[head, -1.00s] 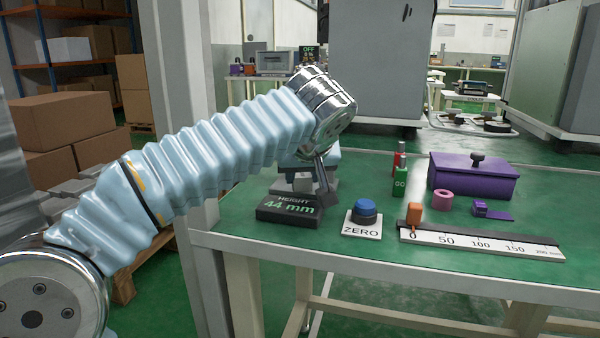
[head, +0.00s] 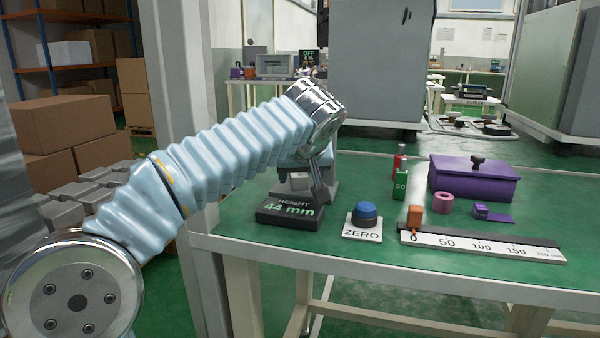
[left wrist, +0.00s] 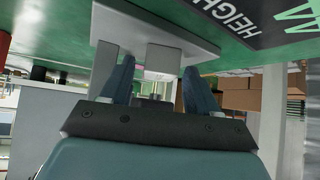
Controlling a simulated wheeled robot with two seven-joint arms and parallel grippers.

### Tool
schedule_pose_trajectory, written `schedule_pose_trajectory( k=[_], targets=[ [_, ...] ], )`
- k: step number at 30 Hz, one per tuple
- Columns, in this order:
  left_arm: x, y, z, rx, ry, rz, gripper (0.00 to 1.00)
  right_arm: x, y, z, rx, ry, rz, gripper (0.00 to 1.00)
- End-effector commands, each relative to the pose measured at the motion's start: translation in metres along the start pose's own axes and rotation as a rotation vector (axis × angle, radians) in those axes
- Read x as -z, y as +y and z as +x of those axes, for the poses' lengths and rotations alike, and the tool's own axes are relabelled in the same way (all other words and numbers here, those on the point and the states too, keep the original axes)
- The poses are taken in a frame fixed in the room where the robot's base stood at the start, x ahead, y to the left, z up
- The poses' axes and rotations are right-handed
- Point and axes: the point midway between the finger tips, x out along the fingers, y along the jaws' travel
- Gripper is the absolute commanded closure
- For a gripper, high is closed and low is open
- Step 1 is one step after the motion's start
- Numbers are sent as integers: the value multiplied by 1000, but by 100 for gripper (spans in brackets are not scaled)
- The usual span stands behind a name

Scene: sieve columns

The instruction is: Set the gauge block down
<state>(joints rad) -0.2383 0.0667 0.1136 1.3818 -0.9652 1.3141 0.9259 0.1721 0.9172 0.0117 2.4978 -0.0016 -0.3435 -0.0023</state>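A small light grey block, which I take to be the gauge block (head: 299,180), stands on the grey base of the height gauge behind the HEIGHT display (head: 290,211). The display reads 44 mm. My left gripper (head: 303,158) is just above the block, partly hidden by my wrist. In the left wrist view the two blue fingers of my left gripper (left wrist: 159,66) are apart. The pale block (left wrist: 163,60) shows between and beyond their tips, on the pale gauge base (left wrist: 125,32), with a gap at the left finger. My right gripper is out of view.
A blue ZERO button (head: 366,213) and a ruler (head: 480,245) with an orange slider (head: 415,216) lie to the right.

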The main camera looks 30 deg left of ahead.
Motion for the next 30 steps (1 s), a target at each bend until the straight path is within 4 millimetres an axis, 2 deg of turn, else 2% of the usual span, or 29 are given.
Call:
schedule_pose_trajectory(
  k=[11,14,24,30],
  targets=[
    [3,0,-6,-1,1,0,37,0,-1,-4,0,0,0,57],
    [3,1,-22,-3,2,1,37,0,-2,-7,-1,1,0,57],
    [4,0,-98,-2,1,0,37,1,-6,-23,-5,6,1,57],
    [2,0,-120,-1,0,0,37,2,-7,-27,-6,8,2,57]
  ],
)
